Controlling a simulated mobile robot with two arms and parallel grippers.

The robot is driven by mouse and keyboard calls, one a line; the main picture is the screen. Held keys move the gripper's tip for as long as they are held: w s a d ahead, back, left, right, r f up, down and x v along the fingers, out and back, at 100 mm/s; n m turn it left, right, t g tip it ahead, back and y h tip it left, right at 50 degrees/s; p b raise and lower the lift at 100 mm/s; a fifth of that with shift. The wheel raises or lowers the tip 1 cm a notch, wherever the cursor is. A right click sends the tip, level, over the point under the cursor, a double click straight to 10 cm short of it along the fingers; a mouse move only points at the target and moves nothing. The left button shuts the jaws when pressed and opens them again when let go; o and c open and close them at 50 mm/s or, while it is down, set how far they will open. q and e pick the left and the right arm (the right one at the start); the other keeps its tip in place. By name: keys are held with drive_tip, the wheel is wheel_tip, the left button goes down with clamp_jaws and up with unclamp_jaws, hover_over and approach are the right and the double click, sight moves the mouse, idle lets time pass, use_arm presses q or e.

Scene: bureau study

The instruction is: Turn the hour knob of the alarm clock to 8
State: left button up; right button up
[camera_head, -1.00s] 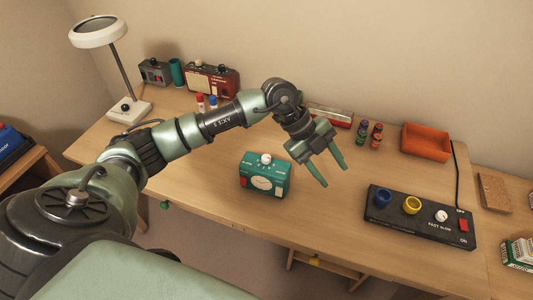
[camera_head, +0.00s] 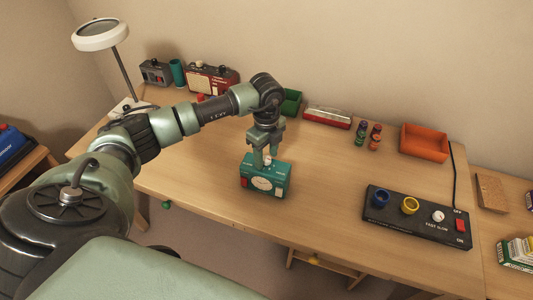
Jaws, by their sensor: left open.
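The alarm clock (camera_head: 264,183) is a teal box with a pale round dial on its front, standing near the desk's front edge. Its white hour knob (camera_head: 267,160) is on top, partly hidden by my left gripper. My left gripper (camera_head: 264,162) points down over the clock, open, with its green fingers around or beside the knob. Whether the fingers touch the knob is too small to tell. My right gripper is not in view.
A black control panel (camera_head: 416,217) with blue and yellow cups lies to the right. An orange tray (camera_head: 424,142), small bottles (camera_head: 375,136) and a red-and-silver box (camera_head: 328,117) stand behind. A lamp (camera_head: 101,34) stands back left. The desk between clock and panel is clear.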

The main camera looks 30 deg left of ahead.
use_arm(q)
drive_tip(key=shift+f, duration=0.1)
drive_tip(key=shift+c, duration=0.6)
clamp_jaws()
